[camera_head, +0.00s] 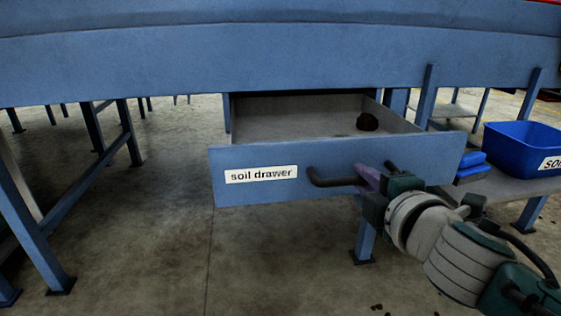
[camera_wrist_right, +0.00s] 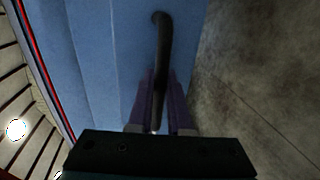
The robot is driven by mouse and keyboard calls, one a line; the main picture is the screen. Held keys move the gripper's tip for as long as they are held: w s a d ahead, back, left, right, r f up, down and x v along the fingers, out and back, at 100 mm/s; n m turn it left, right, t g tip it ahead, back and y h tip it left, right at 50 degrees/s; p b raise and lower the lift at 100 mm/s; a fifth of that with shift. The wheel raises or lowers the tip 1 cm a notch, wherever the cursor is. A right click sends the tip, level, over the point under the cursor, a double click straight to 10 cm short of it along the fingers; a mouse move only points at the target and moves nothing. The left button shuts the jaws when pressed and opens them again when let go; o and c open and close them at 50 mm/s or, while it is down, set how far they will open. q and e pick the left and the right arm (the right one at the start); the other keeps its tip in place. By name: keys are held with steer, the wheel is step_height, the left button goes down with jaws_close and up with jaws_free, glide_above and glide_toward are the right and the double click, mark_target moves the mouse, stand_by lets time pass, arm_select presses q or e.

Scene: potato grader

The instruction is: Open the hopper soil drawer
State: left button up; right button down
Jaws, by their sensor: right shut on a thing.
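The soil drawer (camera_head: 330,163) is a blue-fronted drawer with a white "soil drawer" label, under the blue hopper body. It stands pulled out, and its grey inside shows with a dark brown lump (camera_head: 367,122) in it. Its dark bar handle (camera_head: 335,182) sits on the front. My right gripper (camera_head: 368,180) is at the right part of the handle, with purple fingers. In the right wrist view the fingers (camera_wrist_right: 160,100) are shut on the handle (camera_wrist_right: 162,45), one on each side. My left gripper is not in view.
A blue bin (camera_head: 522,150) with a partly seen label stands on a low shelf (camera_head: 505,184) at the right. Blue legs (camera_head: 30,225) stand at the left and right. The concrete floor in front of the drawer is mostly clear, with small dark crumbs at the bottom.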

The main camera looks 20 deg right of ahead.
steer(key=c, duration=0.8)
jaws_free()
steer(key=shift+c, duration=0.2)
steer(key=p+v, duration=0.1)
steer(key=v, duration=0.9)
steer(key=shift+p, duration=0.4)
steer(key=shift+d+r, duration=0.1)
